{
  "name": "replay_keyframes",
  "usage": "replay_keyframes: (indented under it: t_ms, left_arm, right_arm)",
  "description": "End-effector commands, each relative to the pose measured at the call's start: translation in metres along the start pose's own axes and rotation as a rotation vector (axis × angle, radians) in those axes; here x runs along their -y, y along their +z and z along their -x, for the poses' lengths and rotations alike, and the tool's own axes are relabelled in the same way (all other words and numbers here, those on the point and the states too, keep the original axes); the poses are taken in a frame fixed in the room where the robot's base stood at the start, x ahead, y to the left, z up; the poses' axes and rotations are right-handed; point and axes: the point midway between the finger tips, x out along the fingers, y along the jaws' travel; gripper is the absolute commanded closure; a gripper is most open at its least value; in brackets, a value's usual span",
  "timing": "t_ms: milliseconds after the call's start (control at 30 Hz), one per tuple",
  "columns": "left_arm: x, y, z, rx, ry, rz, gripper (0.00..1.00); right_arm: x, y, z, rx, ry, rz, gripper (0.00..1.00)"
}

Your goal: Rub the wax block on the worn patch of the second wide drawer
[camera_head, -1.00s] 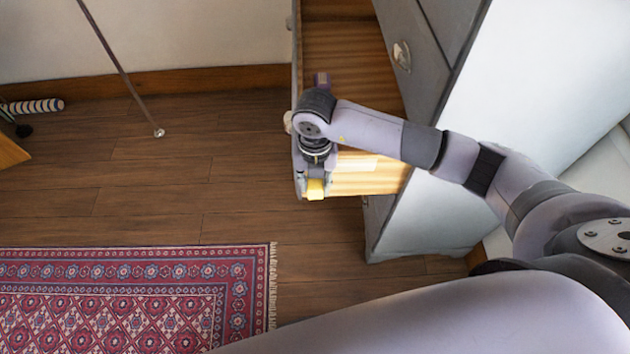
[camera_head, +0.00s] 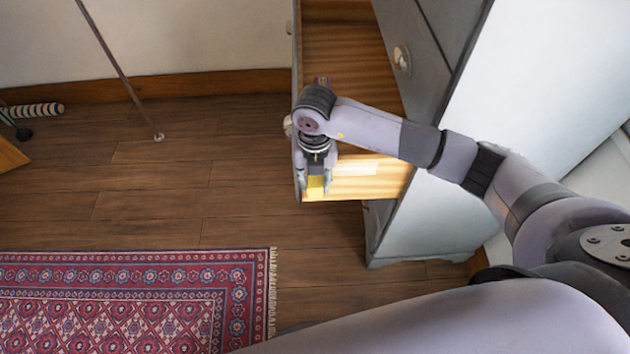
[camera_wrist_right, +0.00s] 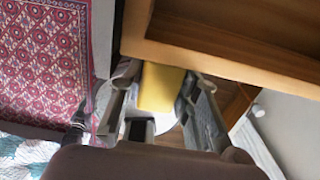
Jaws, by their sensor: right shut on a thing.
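The wax block (camera_head: 316,186) is a small yellow block. My right gripper (camera_head: 314,190) is shut on it, at the near front corner of the open drawer. In the right wrist view the block (camera_wrist_right: 160,88) sits between the fingers, close to the drawer's wooden edge (camera_wrist_right: 225,62); I cannot tell whether they touch. The open drawer (camera_head: 345,50) has a striped wooden inside and is pulled out to the left of the grey chest. A pale patch (camera_head: 358,169) shows on its wood, right of the gripper. My forearm hides part of the drawer. My left gripper is out of view.
The grey chest (camera_head: 430,225) stands on the right, with closed drawer fronts and a round knob (camera_head: 402,58). A red patterned rug (camera_head: 120,300) lies at lower left. A thin pole (camera_head: 120,70) stands at upper left. The wooden floor (camera_head: 200,190) between is clear.

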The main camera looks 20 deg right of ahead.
Motion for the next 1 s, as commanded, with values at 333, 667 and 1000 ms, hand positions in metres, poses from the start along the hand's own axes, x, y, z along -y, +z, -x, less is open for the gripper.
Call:
replay_keyframes:
  t_ms: [333, 667, 1000]
  left_arm:
    - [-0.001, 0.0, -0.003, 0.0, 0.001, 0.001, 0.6]
    - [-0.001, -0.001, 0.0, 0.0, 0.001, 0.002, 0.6]
    - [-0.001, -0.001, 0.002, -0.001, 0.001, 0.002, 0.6]
  right_arm:
    - [0.0, 0.006, 0.0, -0.001, 0.001, -0.001, 0.93]
    - [0.018, 0.006, 0.001, 0.0, -0.001, -0.002, 0.93]
    - [0.036, 0.005, 0.0, 0.0, 0.001, -0.001, 0.93]
